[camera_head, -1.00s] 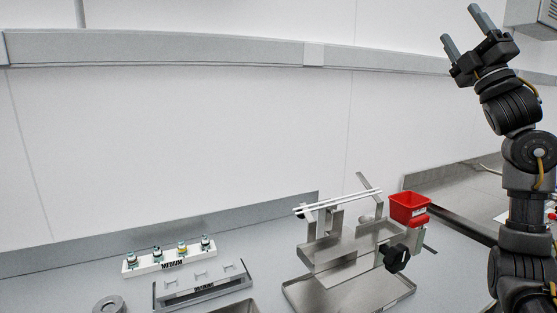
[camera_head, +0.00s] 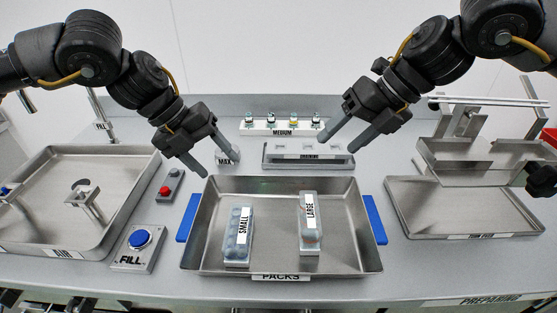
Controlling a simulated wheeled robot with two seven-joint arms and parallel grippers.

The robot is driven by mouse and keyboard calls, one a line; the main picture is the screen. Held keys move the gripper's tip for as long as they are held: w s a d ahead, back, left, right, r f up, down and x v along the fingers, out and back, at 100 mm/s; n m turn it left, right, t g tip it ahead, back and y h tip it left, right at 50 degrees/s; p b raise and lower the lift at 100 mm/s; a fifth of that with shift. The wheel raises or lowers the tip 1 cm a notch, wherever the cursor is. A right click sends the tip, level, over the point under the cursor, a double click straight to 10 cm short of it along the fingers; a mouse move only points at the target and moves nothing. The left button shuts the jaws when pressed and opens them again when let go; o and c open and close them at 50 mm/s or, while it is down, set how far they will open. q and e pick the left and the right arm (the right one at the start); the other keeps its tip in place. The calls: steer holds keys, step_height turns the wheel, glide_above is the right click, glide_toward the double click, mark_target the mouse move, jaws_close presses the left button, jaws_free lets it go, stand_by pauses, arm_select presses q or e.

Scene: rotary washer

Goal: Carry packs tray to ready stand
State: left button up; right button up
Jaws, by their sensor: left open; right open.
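The packs tray (camera_head: 335,268) is a steel tray labelled PACKS in the middle of the bench, with a blue handle at the left (camera_head: 188,218) and another at the right (camera_head: 374,219). A pack labelled SMALL (camera_head: 238,250) and a pack labelled LARGE (camera_head: 309,236) lie in it. My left gripper (camera_head: 220,162) is open and empty, near the tray's back left corner. My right gripper (camera_head: 336,140) is open and empty, beyond the tray's back edge. Both appear apart from the handles. I cannot make out a stand labelled ready.
A large steel tray (camera_head: 128,160) stands at the left, with a FILL button box (camera_head: 140,244) beside the packs tray. A steel pan (camera_head: 450,225) and metal fixture are close at the right.

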arm_select(q)
steer(key=s+a+f+y, duration=0.1)
steer(key=s+f+y, duration=0.1)
arm_select(e)
step_height(320, 180, down, 5)
steer(key=s+d+m+h, duration=0.1)
steer(key=s+d+h, duration=0.1)
steer(key=m+g+h+b, duration=0.1)
steer(key=m+h+b, duration=0.1)
steer(key=h, duration=0.2)
glide_above(371, 216)
steer(key=f, duration=0.4)
steer(key=shift+a, duration=0.3)
arm_select(q)
steer(key=m+y, duration=0.1)
steer(key=y, duration=0.3)
glide_above(192, 214)
arm_select(e)
steer(key=shift+s+d, duration=0.1)
steer(key=shift+d, duration=0.25)
arm_select(q)
steer(key=shift+r+g, duration=0.25)
steer(key=shift+g, duration=0.05)
arm_select(e)
steer(key=shift+f, duration=0.1)
